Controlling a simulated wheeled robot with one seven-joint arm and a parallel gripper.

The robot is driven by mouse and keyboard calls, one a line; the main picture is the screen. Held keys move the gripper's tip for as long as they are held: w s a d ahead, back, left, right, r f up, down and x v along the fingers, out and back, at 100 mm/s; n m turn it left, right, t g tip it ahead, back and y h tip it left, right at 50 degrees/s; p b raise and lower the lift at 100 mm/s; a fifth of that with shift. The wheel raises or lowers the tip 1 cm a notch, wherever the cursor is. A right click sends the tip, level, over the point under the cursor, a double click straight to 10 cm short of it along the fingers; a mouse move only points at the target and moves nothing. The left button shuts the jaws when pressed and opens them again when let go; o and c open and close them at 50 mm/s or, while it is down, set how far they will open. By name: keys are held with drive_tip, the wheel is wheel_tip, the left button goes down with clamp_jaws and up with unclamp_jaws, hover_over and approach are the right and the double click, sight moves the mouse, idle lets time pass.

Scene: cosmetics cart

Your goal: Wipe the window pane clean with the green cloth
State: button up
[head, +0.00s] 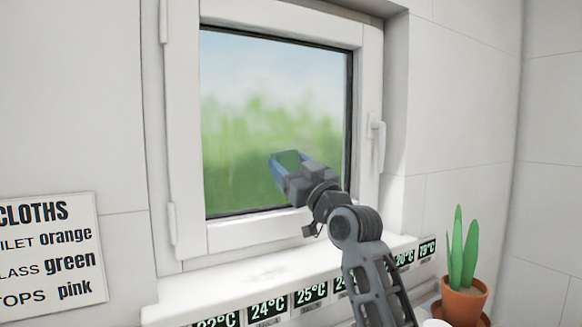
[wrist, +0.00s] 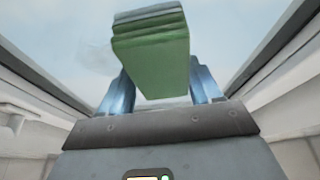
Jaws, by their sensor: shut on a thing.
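The window pane (head: 265,95) sits in a white frame, with a blurred green and blue view behind it. A faint hazy smudge shows on the glass in the wrist view (wrist: 92,50). My gripper (head: 284,160) is in front of the lower middle of the pane. It is shut on the folded green cloth (wrist: 155,60), which sits between its blue fingers. I cannot tell whether the cloth touches the glass.
A white handle (head: 376,140) juts from the right side of the window frame. The sill (head: 265,275) below carries temperature labels along its front. A potted plant (head: 463,298) stands at the lower right. A cloth colour sign (head: 50,250) hangs at the left.

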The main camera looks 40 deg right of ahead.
drive_tip(key=shift+w+d+b, duration=0.25)
drive_tip(key=shift+w+b, duration=0.05)
drive_tip(key=shift+w, duration=0.6)
drive_tip(key=shift+s+d+f+b, duration=0.15)
drive_tip(key=shift+s+d+b, duration=0.05)
drive_tip(key=shift+d+b, duration=0.4)
drive_tip(key=shift+s+d, duration=0.2)
drive_tip(key=shift+d, duration=0.25)
drive_tip(key=shift+s+d+b, duration=0.15)
drive_tip(key=shift+d+b, duration=0.9)
drive_tip(key=shift+d, duration=0.15)
